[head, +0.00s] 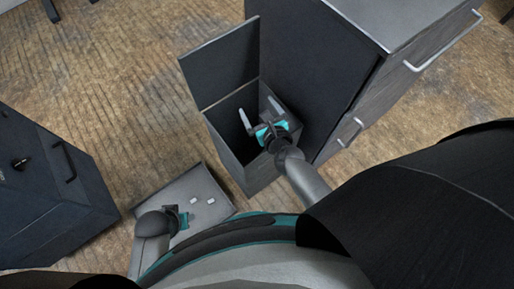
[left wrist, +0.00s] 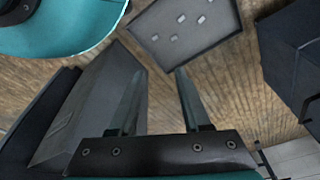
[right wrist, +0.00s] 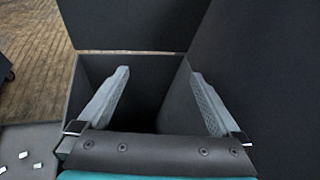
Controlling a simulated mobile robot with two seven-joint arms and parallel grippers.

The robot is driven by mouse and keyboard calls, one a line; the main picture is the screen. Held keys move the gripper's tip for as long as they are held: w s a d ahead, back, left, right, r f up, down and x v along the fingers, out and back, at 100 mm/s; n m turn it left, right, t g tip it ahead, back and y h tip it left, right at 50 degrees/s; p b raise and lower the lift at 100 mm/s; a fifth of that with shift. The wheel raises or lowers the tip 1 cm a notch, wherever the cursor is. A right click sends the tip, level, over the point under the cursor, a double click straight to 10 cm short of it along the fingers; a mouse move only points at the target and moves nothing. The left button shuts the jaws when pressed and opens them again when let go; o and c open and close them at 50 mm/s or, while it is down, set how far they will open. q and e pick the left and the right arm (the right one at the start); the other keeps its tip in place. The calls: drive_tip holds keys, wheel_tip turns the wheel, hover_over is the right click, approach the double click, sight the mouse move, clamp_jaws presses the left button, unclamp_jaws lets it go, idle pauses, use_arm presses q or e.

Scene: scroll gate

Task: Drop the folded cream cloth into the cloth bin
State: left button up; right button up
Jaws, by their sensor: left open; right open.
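The cloth bin (head: 238,160) is a tall dark box with its lid (head: 222,65) raised at the back. My right gripper (head: 260,112) is over the bin's mouth, with its fingers spread wide and empty. In the right wrist view the open fingers (right wrist: 157,95) point down into the bin (right wrist: 88,72), whose inside is dark. The folded cream cloth is not seen in any view; the bottom of the bin is too dark to tell what lies there. My left gripper (left wrist: 158,85) is open and empty, low near a grey tray.
The grey tray (head: 168,193) with several small white pieces is on the floor left of the bin. A dark cabinet (head: 310,70) with metal handles stands against the bin's right side. Another dark cabinet (head: 45,215) is at the far left. Wooden floor (head: 120,90) lies open between.

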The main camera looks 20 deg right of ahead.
use_arm(q)
drive_tip(key=s+a+f+p, duration=0.3)
drive_tip(key=f, duration=0.2)
drive_tip(key=shift+s+f, duration=0.25)
drive_tip(key=shift+f, duration=0.1)
use_arm(e)
drive_tip(key=a+v, duration=0.1)
drive_tip(key=v, duration=1.4)
drive_tip(key=shift+d+r, duration=0.15)
drive_tip(key=shift+d, duration=0.25)
drive_tip(key=shift+s, duration=0.1)
use_arm(q)
drive_tip(key=shift+p, duration=0.3)
